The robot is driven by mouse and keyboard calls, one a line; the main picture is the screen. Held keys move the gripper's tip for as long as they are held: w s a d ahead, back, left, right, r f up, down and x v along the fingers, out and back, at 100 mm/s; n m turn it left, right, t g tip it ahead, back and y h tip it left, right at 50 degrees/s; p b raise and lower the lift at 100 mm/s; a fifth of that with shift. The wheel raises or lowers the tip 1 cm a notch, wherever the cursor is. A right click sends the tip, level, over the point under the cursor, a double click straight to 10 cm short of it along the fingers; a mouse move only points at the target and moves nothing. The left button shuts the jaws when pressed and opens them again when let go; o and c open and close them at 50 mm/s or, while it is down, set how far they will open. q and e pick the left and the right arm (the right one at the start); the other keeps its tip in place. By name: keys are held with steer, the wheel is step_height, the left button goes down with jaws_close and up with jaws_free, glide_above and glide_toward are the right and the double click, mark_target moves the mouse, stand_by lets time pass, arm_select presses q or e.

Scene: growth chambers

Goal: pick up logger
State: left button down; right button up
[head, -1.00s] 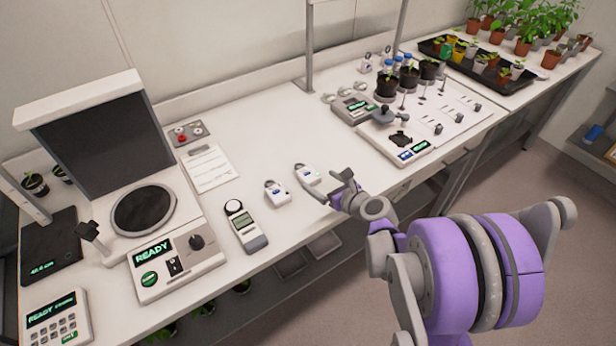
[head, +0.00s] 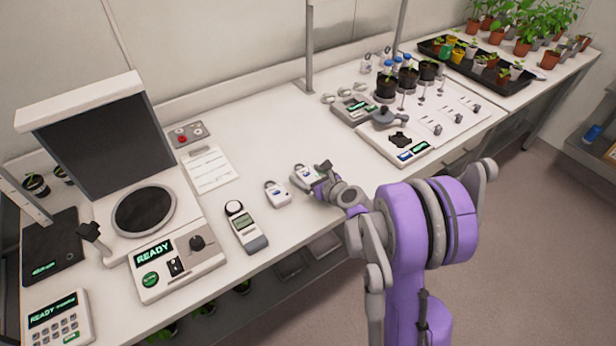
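Two small white loggers with grey loops on top lie near the front edge of the bench. The left logger (head: 277,194) lies free, beside the light meter. The right logger (head: 302,178) is at the fingers of my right gripper (head: 319,180). The gripper reaches it from the right, with one dark fingertip on its far side and a grey finger at its near side. Whether the fingers are closed on it, and whether it is lifted, I cannot tell. My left gripper is out of view.
A light meter (head: 244,226) lies left of the loggers, with a clipboard sheet (head: 209,170) behind. A READY machine (head: 177,263) stands at left. A white board (head: 440,125) with tools and potted plants is at right. The bench behind the loggers is clear.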

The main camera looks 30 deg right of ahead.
steer(key=c, duration=1.3)
